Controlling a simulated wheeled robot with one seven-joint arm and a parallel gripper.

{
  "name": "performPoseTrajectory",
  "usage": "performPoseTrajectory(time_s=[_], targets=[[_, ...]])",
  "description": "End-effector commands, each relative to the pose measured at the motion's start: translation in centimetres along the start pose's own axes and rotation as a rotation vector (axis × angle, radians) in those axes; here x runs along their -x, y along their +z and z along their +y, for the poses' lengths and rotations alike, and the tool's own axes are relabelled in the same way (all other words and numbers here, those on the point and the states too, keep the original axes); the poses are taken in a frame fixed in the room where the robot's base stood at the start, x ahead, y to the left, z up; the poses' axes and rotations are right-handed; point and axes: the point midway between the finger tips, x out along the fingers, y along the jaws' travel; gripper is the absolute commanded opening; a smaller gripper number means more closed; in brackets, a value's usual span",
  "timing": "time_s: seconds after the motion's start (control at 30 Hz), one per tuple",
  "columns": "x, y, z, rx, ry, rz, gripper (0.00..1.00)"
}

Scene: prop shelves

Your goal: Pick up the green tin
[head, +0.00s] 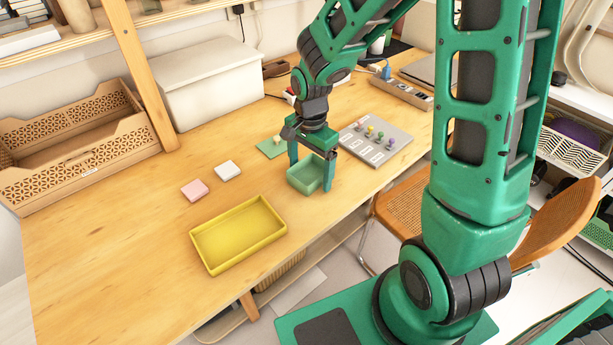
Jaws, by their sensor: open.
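The green tin (304,184) is a small, pale green, open-topped box near the table's front edge in the head view. My gripper (310,176) points down at it with its jaws open. One green finger shows at the tin's far left side and the other at its right side, so the tin appears to lie between them. I cannot tell whether the fingers touch it. The gripper body hides part of the tin's far side.
A yellow tray (240,262) stands left of the tin. A green pad (268,150) and a grey board with colored pegs (375,142) are close by. A white box (210,85) stands behind.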

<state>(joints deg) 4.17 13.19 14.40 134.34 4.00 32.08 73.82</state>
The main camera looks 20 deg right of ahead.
Motion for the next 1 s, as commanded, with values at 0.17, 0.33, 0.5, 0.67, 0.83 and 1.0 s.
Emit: performPoseTrajectory(time_s=[0.17, 0.33, 0.5, 0.67, 0.83, 1.0], targets=[[0.0, 0.0, 0.0, 0.000, 0.000, 0.000, 0.53], [0.0, 0.0, 0.0, 0.000, 0.000, 0.000, 0.36], [0.1, 0.0, 0.0, 0.000, 0.000, 0.000, 0.36], [0.7, 0.0, -0.1, 0.000, -0.001, 0.000, 0.36], [2.8, -0.1, -0.1, 0.000, -0.005, 0.002, 0.36], [5.5, 2.0, 0.9, 0.005, -0.004, 0.002, 0.36]])
